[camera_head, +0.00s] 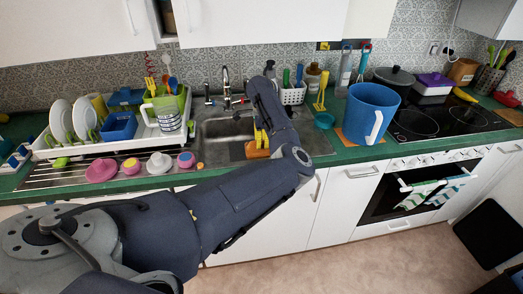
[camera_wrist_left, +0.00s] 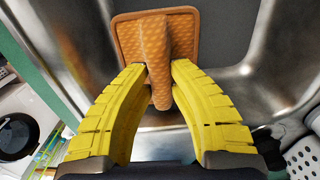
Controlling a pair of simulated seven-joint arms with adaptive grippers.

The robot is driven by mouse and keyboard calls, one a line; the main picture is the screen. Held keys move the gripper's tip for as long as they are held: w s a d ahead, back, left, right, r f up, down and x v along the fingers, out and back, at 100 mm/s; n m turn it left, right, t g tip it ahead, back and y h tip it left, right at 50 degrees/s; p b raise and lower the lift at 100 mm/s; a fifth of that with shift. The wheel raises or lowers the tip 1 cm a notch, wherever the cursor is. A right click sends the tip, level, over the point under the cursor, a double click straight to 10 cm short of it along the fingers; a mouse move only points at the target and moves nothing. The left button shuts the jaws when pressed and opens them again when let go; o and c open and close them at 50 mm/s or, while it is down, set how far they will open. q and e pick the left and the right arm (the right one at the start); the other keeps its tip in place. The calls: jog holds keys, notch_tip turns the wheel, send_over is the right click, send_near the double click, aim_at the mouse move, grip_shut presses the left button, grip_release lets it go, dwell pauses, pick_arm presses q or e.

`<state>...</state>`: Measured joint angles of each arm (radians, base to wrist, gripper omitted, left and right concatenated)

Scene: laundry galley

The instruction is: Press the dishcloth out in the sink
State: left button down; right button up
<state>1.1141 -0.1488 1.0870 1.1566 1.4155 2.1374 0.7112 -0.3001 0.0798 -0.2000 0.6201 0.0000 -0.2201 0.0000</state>
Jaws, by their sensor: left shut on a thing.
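The orange dishcloth (camera_head: 257,151) is in the metal sink (camera_head: 215,130), partly covered by my left gripper and arm in the head view. In the left wrist view, a textured raised fold of the dishcloth (camera_wrist_left: 155,45) stands between the yellow fingertips, and a flatter orange square part shows behind it. My left gripper (camera_wrist_left: 160,70) is shut on that fold, with a fingertip on each side; it also shows in the head view (camera_head: 261,138). Whether the cloth touches the sink floor is hard to tell. My right gripper is not in view.
A drying rack (camera_head: 95,150) with plates, a blue box and a green container stands left of the sink. Pink and white dishes lie on the drainboard in front of it. The tap (camera_head: 226,85) rises behind the sink. A large blue mug (camera_head: 369,112) stands to the right.

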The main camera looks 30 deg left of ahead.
pick_arm(q)
jog(key=shift+r, duration=4.3)
